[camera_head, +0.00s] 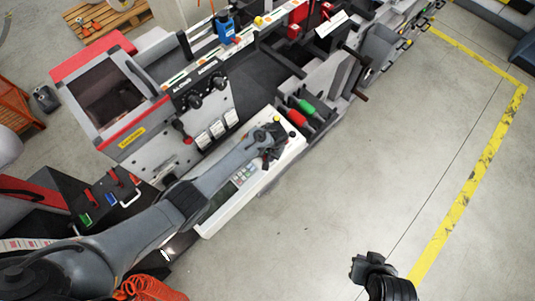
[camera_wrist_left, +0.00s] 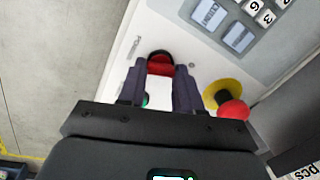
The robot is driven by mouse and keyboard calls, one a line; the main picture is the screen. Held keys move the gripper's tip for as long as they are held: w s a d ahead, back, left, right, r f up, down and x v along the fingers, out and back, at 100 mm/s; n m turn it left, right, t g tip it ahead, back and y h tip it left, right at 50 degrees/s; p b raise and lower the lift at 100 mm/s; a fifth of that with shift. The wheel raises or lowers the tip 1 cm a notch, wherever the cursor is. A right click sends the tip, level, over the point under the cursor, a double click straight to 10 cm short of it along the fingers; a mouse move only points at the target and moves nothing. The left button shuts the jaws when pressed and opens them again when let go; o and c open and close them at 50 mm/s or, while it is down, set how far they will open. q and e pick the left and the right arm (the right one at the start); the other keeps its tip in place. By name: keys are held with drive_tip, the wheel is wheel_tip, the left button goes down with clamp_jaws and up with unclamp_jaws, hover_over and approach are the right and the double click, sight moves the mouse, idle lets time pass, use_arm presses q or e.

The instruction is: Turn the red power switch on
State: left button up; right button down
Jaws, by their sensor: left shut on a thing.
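The red power switch (camera_wrist_left: 160,66) is a red rocker in a black round housing on the white control panel (camera_wrist_left: 198,58). In the left wrist view it sits between the fingertips of my left gripper (camera_wrist_left: 160,72), which is shut on it. In the head view my left gripper (camera_head: 272,150) is over the far end of the control panel (camera_head: 291,128), and the switch is hidden there. My right gripper (camera_head: 360,267) is at the lower right, above bare floor and away from the machine; its opening is unclear.
A red mushroom button (camera_wrist_left: 234,109) on a yellow disc is close right of my left fingers. A green part (camera_wrist_left: 146,101) shows between the fingers. Keys and a display (camera_wrist_left: 239,38) lie farther up the panel. The machine (camera_head: 150,110) rises behind; floor at right is clear.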

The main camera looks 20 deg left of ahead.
use_arm(q)
drive_tip(key=m, duration=0.4)
drive_tip(key=shift+p, duration=0.35)
drive_tip(key=m, duration=0.4)
drive_tip(key=shift+d+m+y, duration=0.1)
drive_tip(key=shift+m+y, duration=0.2)
drive_tip(key=shift+m, duration=0.1)
drive_tip(key=o, duration=1)
drive_tip(key=shift+o, duration=0.2)
drive_tip(key=shift+s+d+r+p, duration=0.1)
drive_tip(key=shift+d+r+p, duration=0.05)
drive_tip(key=shift+r+p, duration=0.3)
wheel_tip(320, 180, up, 10)
drive_tip(key=d+p, duration=0.1)
drive_tip(key=shift+d+f, duration=0.15)
drive_tip(key=shift+d, duration=0.25)
